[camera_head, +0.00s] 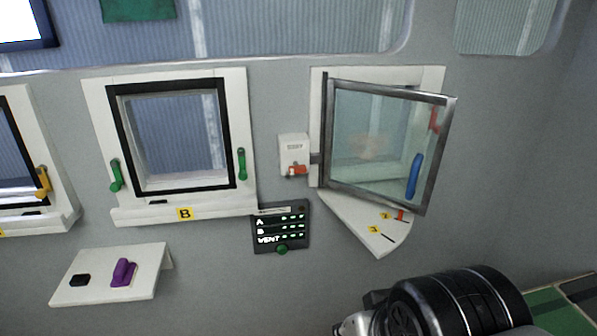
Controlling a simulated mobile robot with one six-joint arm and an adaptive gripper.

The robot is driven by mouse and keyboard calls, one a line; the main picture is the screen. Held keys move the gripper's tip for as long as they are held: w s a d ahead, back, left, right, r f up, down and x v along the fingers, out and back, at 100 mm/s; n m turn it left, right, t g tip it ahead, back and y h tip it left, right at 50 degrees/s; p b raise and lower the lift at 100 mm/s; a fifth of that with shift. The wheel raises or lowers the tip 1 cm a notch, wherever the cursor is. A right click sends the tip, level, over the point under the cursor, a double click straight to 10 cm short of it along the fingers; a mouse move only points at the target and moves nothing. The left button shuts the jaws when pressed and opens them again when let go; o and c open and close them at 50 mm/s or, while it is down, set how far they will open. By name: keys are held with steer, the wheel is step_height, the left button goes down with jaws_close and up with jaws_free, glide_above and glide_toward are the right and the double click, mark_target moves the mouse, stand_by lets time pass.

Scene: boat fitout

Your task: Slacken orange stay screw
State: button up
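An open window (385,140) in a dark metal frame is swung out at the right, with a blue handle (414,176). Below it, a white wedge-shaped plate (372,238) carries yellow number marks and dark lines. A small orange-red piece (400,214) sits at the plate's upper right, under the frame's lower edge. Another orange-red piece (297,170) sits on a white box (293,147) left of the window. I cannot tell which is the stay screw. My gripper is not in view; a dark rounded part of my arm shows at the lower right.
A closed window marked B (184,214) with green handles is at centre left. A dark A/B/VENT panel (281,228) hangs between the windows. A white shelf (140,286) holds a purple piece (122,272). An orange handle (43,182) is on the left window.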

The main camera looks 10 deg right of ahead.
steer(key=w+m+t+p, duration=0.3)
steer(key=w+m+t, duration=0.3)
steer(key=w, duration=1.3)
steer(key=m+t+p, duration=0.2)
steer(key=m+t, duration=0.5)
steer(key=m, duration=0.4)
glide_toward(298, 172)
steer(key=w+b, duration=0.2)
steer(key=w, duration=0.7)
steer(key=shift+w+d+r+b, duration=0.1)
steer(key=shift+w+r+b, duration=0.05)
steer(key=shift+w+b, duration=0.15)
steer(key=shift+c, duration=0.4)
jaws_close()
